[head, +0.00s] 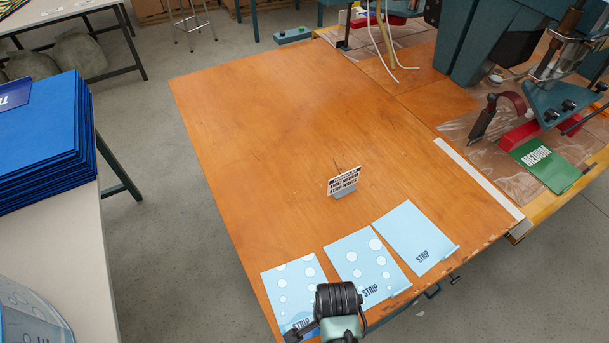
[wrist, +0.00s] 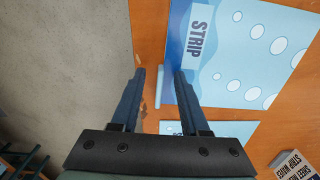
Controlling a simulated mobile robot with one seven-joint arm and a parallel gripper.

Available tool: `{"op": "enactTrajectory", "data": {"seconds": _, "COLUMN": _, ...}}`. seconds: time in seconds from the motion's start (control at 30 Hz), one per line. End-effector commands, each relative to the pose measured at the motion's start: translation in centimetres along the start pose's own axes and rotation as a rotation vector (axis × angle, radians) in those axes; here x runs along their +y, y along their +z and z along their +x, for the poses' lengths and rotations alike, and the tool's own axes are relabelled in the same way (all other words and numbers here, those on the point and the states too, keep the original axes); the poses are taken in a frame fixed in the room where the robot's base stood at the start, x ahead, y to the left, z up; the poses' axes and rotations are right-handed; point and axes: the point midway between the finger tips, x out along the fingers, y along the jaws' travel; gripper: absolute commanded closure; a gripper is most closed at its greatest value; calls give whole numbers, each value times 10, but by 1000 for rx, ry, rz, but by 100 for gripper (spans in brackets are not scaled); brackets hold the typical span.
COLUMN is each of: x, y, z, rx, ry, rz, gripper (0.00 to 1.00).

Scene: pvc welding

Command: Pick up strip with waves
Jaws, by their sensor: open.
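Three light-blue sheets marked STRIP lie along the near edge of the wooden table. The leftmost one, the strip with waves (head: 288,278), has white bubbles and a darker blue band at its near end. In the wrist view the strip with waves (wrist: 245,50) shows its STRIP label and wavy blue band. My gripper (head: 291,334) is open at its near end, by the table edge. In the wrist view my gripper (wrist: 160,75) has its right finger overlapping the sheet's edge, and a small pale tab (wrist: 158,86) appears between the fingers. My wrist hides part of the sheet's near right corner.
The middle strip (head: 362,262) has bubbles only; the right strip (head: 415,237) is plain. A small sign (head: 343,182) reading STRIP WAVES stands behind them. The far wooden table (head: 260,110) is clear. A welding machine (head: 560,100) stands right, stacked blue sheets (head: 45,140) left.

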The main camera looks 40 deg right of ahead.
Motion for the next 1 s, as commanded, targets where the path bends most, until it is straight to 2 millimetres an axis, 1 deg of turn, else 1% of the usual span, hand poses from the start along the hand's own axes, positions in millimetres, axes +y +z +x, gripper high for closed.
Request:
{"op": "enactTrajectory", "data": {"seconds": 0.1, "x": 0, "y": 0, "z": 0, "rx": 0, "ry": -1, "rz": 0, "gripper": 55}}
{"op": "enactTrajectory", "data": {"seconds": 0.13, "x": 0, "y": 0, "z": 0, "rx": 0, "ry": -1, "rz": 0, "gripper": 59}}
{"op": "enactTrajectory", "data": {"seconds": 0.27, "x": 0, "y": 0, "z": -1, "rx": 0, "ry": -1, "rz": 0, "gripper": 82}}
{"op": "enactTrajectory", "data": {"seconds": 0.3, "x": 0, "y": 0, "z": -1, "rx": 0, "ry": -1, "rz": 0, "gripper": 89}}
{"op": "enactTrajectory", "data": {"seconds": 0.37, "x": 0, "y": 0, "z": -1, "rx": 0, "ry": -1, "rz": 0, "gripper": 100}}
{"op": "enactTrajectory", "data": {"seconds": 1.0, "x": 0, "y": 0, "z": -1, "rx": 0, "ry": -1, "rz": 0, "gripper": 100}}
